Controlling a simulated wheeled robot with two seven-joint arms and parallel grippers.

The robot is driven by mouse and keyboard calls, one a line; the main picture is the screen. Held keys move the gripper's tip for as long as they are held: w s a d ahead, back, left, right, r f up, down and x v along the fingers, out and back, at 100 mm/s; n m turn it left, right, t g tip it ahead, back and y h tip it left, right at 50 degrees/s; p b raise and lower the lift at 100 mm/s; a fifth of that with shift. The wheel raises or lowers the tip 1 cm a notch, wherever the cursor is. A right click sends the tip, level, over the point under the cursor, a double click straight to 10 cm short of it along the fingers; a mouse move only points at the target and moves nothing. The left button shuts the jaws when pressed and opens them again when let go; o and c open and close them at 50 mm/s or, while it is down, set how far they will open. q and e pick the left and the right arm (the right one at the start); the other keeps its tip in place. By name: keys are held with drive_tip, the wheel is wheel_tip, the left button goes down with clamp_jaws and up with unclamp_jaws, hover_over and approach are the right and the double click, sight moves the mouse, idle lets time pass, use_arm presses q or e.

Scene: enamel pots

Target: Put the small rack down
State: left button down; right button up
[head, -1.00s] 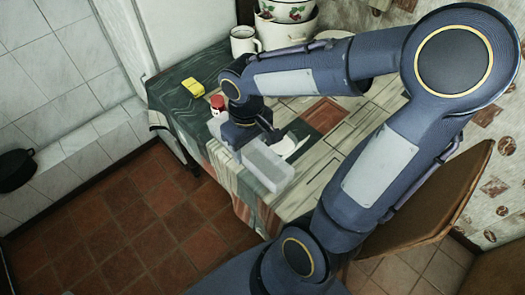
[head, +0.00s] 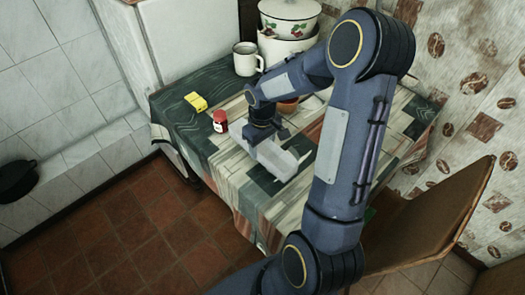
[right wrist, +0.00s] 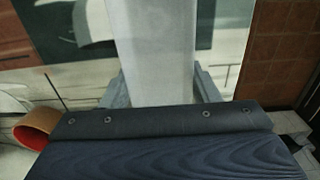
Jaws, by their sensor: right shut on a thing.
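The small rack (head: 280,160) is a pale grey, block-like piece in my right gripper (head: 264,138), over the patterned tabletop. In the right wrist view the rack (right wrist: 152,50) runs up from between the two fingers (right wrist: 158,88), which are closed on its sides. I cannot tell whether its underside touches the table. My left gripper is not in view.
On the table (head: 262,218) stand a red jar with a white label (head: 220,121), a yellow block (head: 196,102), a white mug (head: 246,59) and an enamel pot (head: 290,14). A terracotta-coloured bowl (head: 288,104) is partly hidden behind my right arm.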

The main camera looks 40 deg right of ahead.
sight(262, 152)
wheel_tip(262, 152, down, 3)
drive_tip(key=shift+w+d+f, duration=0.1)
drive_tip(key=shift+f, duration=0.05)
drive_tip(key=shift+f, duration=0.2)
drive_tip(key=o, duration=1.1)
drive_tip(key=shift+c, duration=0.2)
drive_tip(key=shift+r, duration=0.1)
